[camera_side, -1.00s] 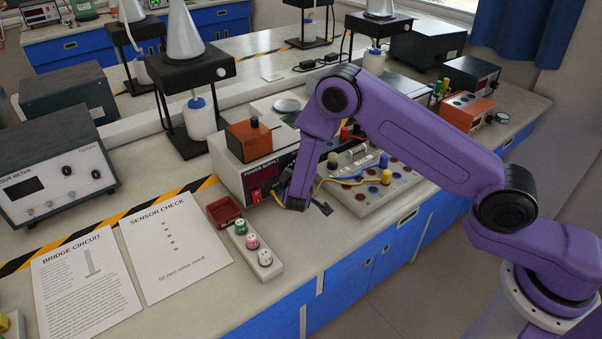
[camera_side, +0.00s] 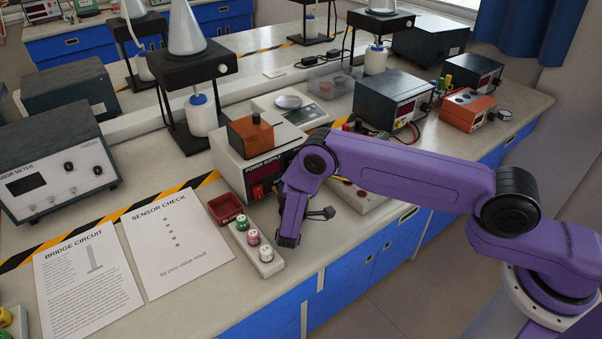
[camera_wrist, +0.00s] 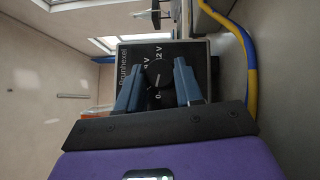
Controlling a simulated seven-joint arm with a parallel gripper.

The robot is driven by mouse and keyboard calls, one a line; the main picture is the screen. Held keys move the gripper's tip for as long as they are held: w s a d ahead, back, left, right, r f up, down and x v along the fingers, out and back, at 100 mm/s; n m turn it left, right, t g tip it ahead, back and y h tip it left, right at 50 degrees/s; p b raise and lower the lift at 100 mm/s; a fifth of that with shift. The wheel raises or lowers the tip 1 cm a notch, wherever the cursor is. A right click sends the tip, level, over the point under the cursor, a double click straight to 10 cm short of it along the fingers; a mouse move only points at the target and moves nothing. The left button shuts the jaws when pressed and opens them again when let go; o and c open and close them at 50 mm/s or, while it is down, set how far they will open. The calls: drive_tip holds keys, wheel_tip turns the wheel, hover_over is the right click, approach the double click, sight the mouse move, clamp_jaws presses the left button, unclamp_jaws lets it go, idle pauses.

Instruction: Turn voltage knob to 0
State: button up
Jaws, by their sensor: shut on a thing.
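The power supply (camera_side: 240,160), a pale box with a red display, stands mid-bench in the side view. In the wrist view its dark front panel (camera_wrist: 127,62) is straight ahead, with white volt markings. The round black voltage knob (camera_wrist: 154,70) sits on this panel. My gripper (camera_wrist: 158,84) has its two blue-grey fingers on either side of the knob, shut on it. A light mark shows on the knob, but its exact setting is too small to read. In the side view my arm hides the knob and the fingertips.
A white strip with green, pink and white knobs (camera_side: 254,240) and a red tray (camera_side: 224,207) lie left of my wrist. Paper sheets (camera_side: 172,245) lie further left. A pale terminal board (camera_side: 352,198) is partly behind my arm. A yellow-and-blue cable (camera_wrist: 247,65) hangs right of the panel.

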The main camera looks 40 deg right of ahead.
drive_tip(key=shift+w+a+n+t, duration=0.1)
drive_tip(key=shift+n+t, duration=0.2)
idle(0.4)
drive_tip(key=o, duration=1)
drive_tip(key=shift+o, duration=0.2)
